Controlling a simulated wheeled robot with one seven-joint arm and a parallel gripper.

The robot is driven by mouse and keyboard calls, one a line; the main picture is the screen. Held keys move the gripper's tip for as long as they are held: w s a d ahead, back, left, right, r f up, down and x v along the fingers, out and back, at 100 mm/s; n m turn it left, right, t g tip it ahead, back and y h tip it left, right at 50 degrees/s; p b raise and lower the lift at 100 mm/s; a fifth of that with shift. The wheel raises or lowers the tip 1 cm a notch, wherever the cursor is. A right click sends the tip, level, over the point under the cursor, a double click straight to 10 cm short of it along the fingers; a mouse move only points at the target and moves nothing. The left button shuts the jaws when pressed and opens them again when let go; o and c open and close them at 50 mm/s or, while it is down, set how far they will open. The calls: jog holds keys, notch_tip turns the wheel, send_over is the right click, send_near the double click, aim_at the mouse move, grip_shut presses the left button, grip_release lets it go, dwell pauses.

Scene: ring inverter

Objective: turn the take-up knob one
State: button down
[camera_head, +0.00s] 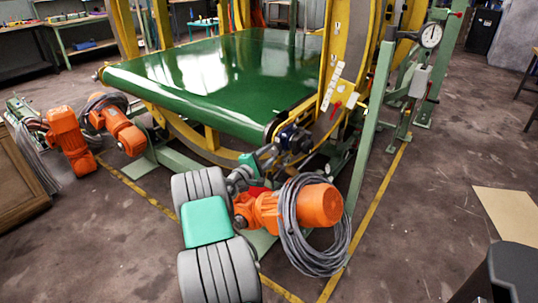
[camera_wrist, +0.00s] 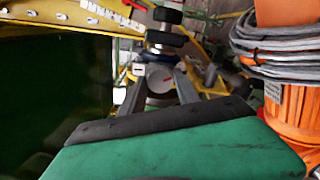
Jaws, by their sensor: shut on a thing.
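The take-up knob is a small round grey piece (camera_wrist: 160,78) between my fingers in the wrist view. In the head view, a dark blue and black fitting (camera_head: 295,138) sits at the near right corner of the green belt, and my fingers largely cover the knob there. My gripper (camera_head: 279,149) reaches this fitting from the front left. In the wrist view my gripper (camera_wrist: 160,84) has its two dark fingers on either side of the knob and is shut on it. I cannot tell how far the knob is turned.
The green conveyor belt (camera_head: 215,75) lies left of my gripper, inside a yellow ring frame (camera_head: 345,65). An orange motor with coiled grey cable (camera_head: 318,205) stands close to my arm's right. A green post (camera_head: 371,125) and a dial gauge (camera_head: 430,36) are further right.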

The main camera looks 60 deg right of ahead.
jog(key=c, duration=0.9)
grip_release()
jog(key=shift+a, duration=0.1)
jog(key=a, duration=0.5)
jog(key=w+a, duration=0.1)
jog(key=a, duration=0.1)
jog(key=shift+w+a+p, duration=0.1)
jog(key=shift+a+p, duration=0.15)
jog(key=shift+p, duration=0.1)
